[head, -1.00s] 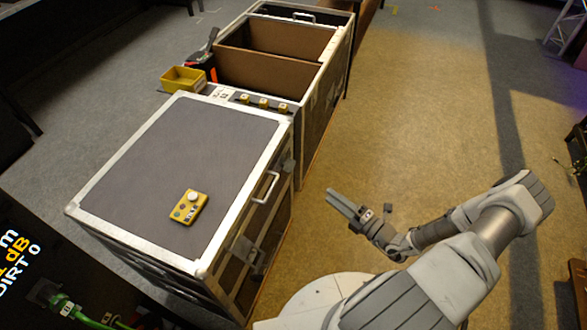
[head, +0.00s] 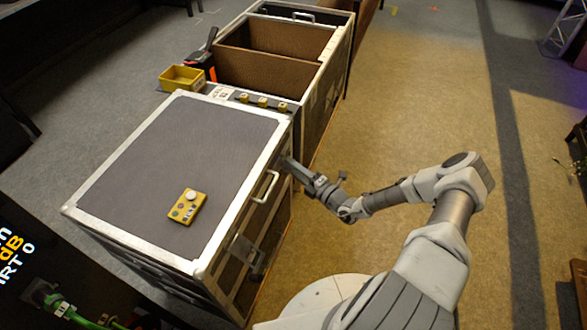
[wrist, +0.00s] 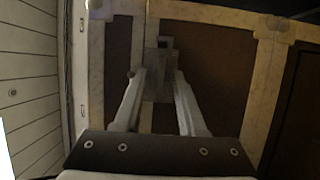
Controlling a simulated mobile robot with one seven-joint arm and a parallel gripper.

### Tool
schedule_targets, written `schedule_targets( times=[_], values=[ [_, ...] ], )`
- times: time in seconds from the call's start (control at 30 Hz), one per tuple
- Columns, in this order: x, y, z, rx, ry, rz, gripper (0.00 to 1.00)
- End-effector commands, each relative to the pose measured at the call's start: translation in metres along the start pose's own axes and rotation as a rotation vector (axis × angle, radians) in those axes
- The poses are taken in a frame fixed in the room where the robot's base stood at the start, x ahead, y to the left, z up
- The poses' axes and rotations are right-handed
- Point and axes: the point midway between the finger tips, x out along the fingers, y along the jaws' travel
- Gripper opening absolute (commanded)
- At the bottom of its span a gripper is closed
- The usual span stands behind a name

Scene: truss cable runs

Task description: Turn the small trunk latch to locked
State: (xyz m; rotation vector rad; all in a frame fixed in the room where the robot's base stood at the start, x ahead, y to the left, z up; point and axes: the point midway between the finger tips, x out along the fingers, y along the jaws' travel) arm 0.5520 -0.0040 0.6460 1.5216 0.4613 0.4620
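The small trunk (head: 185,150) is a dark-topped case with pale metal edges, at the left of the head view. A grey latch (wrist: 158,62) on its side face shows in the wrist view, straight ahead of my fingertips, with a small dark part at its top. My gripper (head: 288,163) reaches that side face near the far corner and hides this latch in the head view. In the wrist view my gripper (wrist: 160,82) has its two fingers apart, one on each side of the latch's lower part. I cannot tell whether they touch it.
A second latch (head: 245,250) and a metal handle (head: 266,187) are on the same side face. A yellow remote-like box (head: 187,206) lies on the lid. An open case (head: 270,70) stands behind, with a yellow bin (head: 183,78) beside it.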

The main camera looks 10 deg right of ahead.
Motion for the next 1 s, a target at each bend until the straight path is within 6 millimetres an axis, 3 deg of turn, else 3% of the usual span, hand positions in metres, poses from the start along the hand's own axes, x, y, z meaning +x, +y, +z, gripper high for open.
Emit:
schedule_targets(
  times=[0.27,0.4,0.5,1.0],
  values=[
    [0.0011,-0.0001,0.0002,0.0,0.0,0.0,0.38],
    [0.0009,-0.0001,0.0003,0.0,0.0,-0.001,0.13],
    [0.0008,0.0,0.0003,0.0,0.0,0.0,0.0],
    [0.0005,-0.0015,0.0002,-0.029,0.0,0.01,0.0]
  ],
)
